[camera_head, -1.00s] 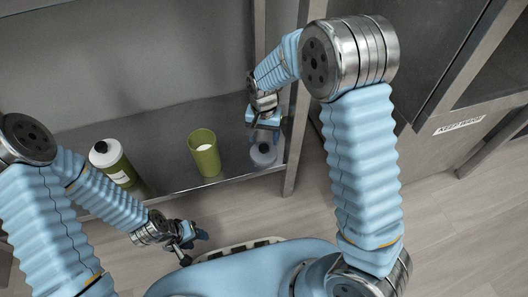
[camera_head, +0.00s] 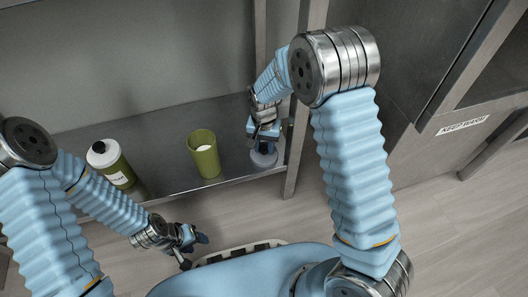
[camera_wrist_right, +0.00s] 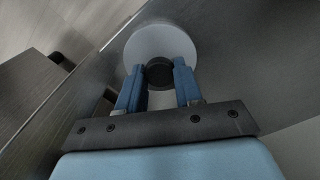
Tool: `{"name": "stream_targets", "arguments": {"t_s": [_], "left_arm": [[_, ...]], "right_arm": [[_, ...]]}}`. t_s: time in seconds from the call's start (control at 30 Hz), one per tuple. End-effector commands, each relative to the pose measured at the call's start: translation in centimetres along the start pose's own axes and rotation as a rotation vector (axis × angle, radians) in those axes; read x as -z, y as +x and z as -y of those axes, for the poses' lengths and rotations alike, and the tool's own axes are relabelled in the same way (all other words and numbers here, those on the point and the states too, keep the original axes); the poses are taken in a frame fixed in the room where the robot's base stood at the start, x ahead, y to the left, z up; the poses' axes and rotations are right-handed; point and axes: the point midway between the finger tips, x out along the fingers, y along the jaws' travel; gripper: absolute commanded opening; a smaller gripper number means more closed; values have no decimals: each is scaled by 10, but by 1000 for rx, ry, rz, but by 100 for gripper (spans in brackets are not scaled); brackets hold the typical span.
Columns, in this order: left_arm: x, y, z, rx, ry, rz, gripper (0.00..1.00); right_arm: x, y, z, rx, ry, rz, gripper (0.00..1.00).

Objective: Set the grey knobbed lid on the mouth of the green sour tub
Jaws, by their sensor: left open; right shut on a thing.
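The green sour tub (camera_head: 203,158) stands upright on the metal shelf with its mouth uncovered and something white inside. The grey knobbed lid (camera_head: 263,158) is at the right end of the shelf, right of the tub. My right gripper (camera_head: 264,136) is above the lid, shut on its knob. In the right wrist view, the fingers (camera_wrist_right: 159,69) sit on either side of the dark knob (camera_wrist_right: 158,75), with the round grey lid (camera_wrist_right: 160,42) beyond. I cannot tell whether the lid still touches the shelf. My left gripper (camera_head: 194,239) is open and empty, low in front of the shelf.
A green bottle with a white top and a label (camera_head: 114,168) stands left of the tub on the shelf (camera_head: 160,135). A metal post (camera_head: 298,140) rises just right of the lid. The shelf between tub and lid is clear.

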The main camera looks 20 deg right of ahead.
Motion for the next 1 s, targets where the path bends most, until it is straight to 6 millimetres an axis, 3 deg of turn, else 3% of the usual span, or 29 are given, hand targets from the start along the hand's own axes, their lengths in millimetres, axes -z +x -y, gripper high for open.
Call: {"name": "stream_targets", "arguments": {"t_s": [0.33, 0.53, 0.8, 1.0], "left_arm": [[0, -2, -1, 0, 0, 0, 49], [0, -10, -4, 0, 0, 2, 49], [0, -27, -9, 3, 0, -1, 49], [1, -33, -10, 5, -1, -3, 49]], "right_arm": [[0, -7, 0, 1, 0, -1, 6], [-1, -38, 1, 3, -1, -2, 6], [-56, -100, 18, 3, -7, -1, 6], [-104, -119, 31, 1, -6, -1, 6]]}}
